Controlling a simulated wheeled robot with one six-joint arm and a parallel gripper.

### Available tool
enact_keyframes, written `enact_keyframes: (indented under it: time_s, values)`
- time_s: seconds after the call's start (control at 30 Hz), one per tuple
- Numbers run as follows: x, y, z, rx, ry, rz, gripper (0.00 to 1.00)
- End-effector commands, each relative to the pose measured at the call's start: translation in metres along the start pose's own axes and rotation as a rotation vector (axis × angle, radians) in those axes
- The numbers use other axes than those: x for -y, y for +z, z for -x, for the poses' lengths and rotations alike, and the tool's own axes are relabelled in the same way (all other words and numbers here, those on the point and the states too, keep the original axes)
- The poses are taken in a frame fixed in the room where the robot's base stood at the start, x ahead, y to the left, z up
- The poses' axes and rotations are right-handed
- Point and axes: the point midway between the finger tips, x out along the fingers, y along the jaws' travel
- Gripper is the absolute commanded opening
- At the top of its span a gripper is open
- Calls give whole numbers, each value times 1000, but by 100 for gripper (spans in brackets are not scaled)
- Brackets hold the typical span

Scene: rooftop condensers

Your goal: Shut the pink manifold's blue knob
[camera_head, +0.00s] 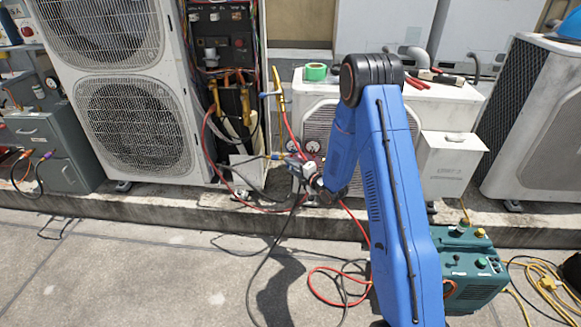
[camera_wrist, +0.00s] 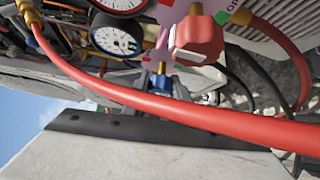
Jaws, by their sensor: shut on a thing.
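The pink manifold (camera_wrist: 178,12) shows at the top of the wrist view, with white dial gauges (camera_wrist: 116,40) beside it. Its red knob (camera_wrist: 197,38) faces the wrist camera. A small blue part, apparently the blue knob (camera_wrist: 161,81), shows just below the pink body and is mostly hidden. In the head view, my gripper (camera_head: 305,172) is at the manifold in front of the white condenser. It is shut, seemingly on the blue knob; the contact itself is not clear. Which way the knob is turned cannot be told.
A thick red hose (camera_wrist: 150,100) crosses close in front of the wrist camera. Hoses (camera_head: 322,285) lie looped on the floor. A tall condenser (camera_head: 120,110) stands left of the white unit (camera_head: 425,100). A green machine (camera_head: 470,270) stands at right.

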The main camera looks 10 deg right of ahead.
Motion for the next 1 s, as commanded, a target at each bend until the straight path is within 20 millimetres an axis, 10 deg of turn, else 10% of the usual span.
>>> enact_keyframes:
  time_s: [1.0]
  values:
    - [2, 0, 0, 2, 507, -509, 3]
